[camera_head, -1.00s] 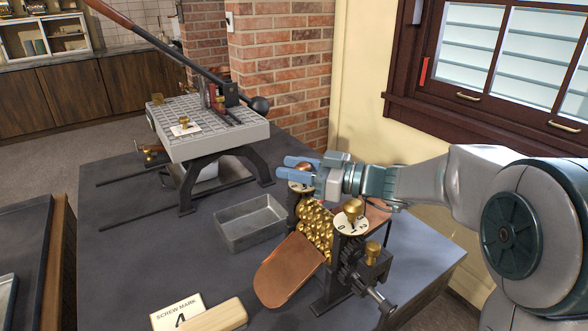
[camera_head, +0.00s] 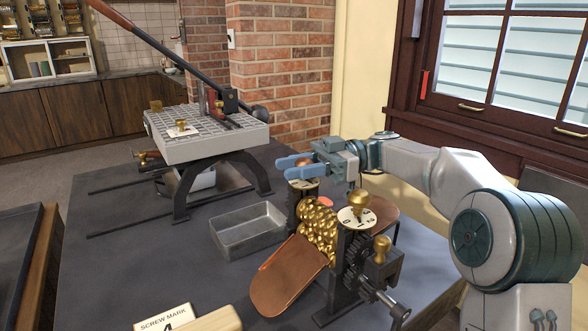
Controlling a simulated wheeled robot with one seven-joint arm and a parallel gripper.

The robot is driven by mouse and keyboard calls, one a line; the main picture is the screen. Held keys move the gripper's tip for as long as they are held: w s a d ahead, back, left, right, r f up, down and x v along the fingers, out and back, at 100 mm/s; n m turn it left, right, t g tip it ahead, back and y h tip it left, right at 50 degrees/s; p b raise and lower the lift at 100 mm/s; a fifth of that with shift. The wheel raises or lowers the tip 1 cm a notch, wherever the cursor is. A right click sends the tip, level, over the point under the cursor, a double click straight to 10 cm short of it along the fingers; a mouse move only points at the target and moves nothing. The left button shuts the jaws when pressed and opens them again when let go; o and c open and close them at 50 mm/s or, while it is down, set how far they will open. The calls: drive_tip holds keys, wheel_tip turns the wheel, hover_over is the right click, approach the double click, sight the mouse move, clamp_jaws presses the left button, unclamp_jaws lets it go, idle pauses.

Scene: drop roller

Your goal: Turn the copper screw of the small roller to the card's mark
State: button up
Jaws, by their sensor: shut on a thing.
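The small roller (camera_head: 318,230) stands on the dark table with brass patterned rolls. It has two screws over pale round dials. The copper screw (camera_head: 304,161) is at the far side, above its far dial (camera_head: 302,184); the fingers hide part of it and its marks cannot be read. My gripper (camera_head: 291,167) is shut on the copper screw, fingers pointing left. The brass screw (camera_head: 358,201) stands over the near dial (camera_head: 357,217), which shows 0 and further numbers. The card (camera_head: 163,318) reads SCREW MARK and a 4, partly cut off by the frame edge.
A copper chute (camera_head: 284,279) slopes from the rolls to the front left. An empty metal tray (camera_head: 248,245) lies left of the roller. A larger press with a long lever (camera_head: 175,60) stands behind. A wooden block (camera_head: 217,320) lies beside the card.

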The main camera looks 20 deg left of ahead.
drive_tip(key=n+g+h+p, duration=0.2)
drive_tip(key=shift+d+r+g+h, duration=0.2)
drive_tip(key=shift+r+g+h, duration=0.1)
drive_tip(key=n+g+h+p, duration=0.1)
drive_tip(key=p, duration=0.1)
drive_tip(key=n+h+p, duration=0.1)
drive_tip(key=p, duration=0.1)
drive_tip(key=shift+s+d+r+g+h+p, duration=0.1)
drive_tip(key=shift+s+g+h+p, duration=0.05)
drive_tip(key=shift+g+h+p, duration=0.2)
drive_tip(key=n+g+h+p, duration=0.1)
drive_tip(key=n+h+p, duration=0.1)
drive_tip(key=p, duration=0.3)
drive_tip(key=shift+s+d, duration=0.1)
drive_tip(key=shift+f+n+g+h+p, duration=0.25)
drive_tip(key=shift+h+p, duration=0.3)
drive_tip(key=shift+p, duration=0.35)
drive_tip(key=shift+f+n+g+h+p, duration=0.1)
drive_tip(key=shift+n+h+p, duration=0.35)
drive_tip(key=shift+p, duration=0.45)
drive_tip(key=o, duration=1)
drive_tip(key=shift+s, duration=0.1)
drive_tip(key=shift+c, duration=0.2)
drive_tip(key=shift+d, duration=0.1)
